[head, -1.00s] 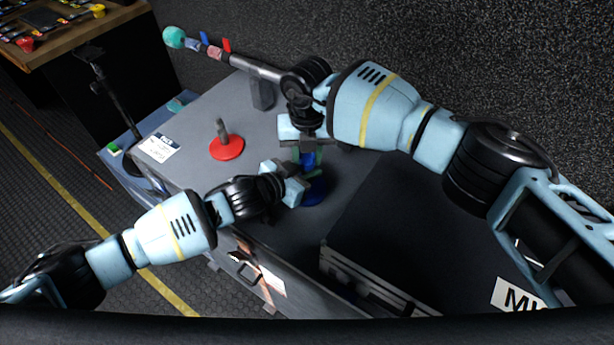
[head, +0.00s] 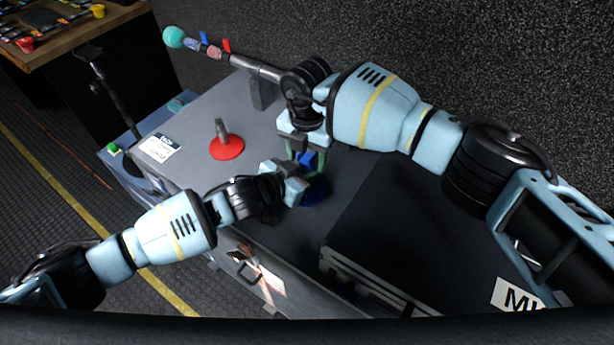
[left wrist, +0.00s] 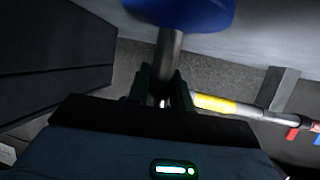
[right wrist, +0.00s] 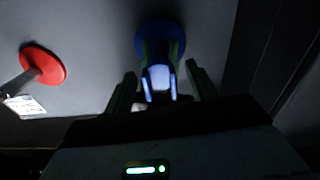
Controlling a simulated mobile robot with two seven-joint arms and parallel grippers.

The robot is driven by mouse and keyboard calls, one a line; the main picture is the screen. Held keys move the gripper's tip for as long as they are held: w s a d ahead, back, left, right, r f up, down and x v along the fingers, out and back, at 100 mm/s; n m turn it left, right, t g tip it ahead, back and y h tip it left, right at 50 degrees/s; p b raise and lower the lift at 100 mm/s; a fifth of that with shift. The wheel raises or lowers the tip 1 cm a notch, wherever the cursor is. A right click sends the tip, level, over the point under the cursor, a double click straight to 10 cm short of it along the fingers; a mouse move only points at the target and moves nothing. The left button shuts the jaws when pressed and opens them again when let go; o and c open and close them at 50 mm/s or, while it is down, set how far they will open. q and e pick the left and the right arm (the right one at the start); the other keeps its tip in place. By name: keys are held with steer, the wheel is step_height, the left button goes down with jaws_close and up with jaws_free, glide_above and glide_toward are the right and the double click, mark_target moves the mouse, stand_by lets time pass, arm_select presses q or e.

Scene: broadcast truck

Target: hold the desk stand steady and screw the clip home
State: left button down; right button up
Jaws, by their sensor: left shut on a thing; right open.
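The desk stand has a round blue base (head: 317,191) on the grey case top and a grey post, clear in the left wrist view (left wrist: 168,55). My left gripper (head: 292,181) is shut on the post. The blue clip (head: 307,159) sits at the top of the post, and it shows bright in the right wrist view (right wrist: 160,78). My right gripper (head: 305,150) points down over the clip. In the right wrist view its fingers are open on either side of the clip, with gaps between. The thread is hidden.
A red-based stand (head: 227,147) stands to the left on the case top. A boom pole with a teal end (head: 173,37) lies behind, across a grey rest (head: 263,92). A dark raised panel (head: 400,220) is to the right.

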steer(key=shift+r, duration=0.15)
step_height(320, 180, up, 12)
stand_by(0.4)
arm_select(q)
steer(key=c, duration=1.2)
jaws_free()
steer(key=shift+o, duration=0.2)
steer(key=shift+a, duration=0.1)
steer(key=p+v, duration=0.1)
steer(key=v, duration=0.6)
steer(key=shift+s+a, duration=0.2)
steer(key=shift+s, duration=0.1)
arm_select(e)
step_height(320, 180, up, 2)
steer(key=shift+r, duration=0.25)
arm_select(q)
steer(key=shift+r, duration=0.1)
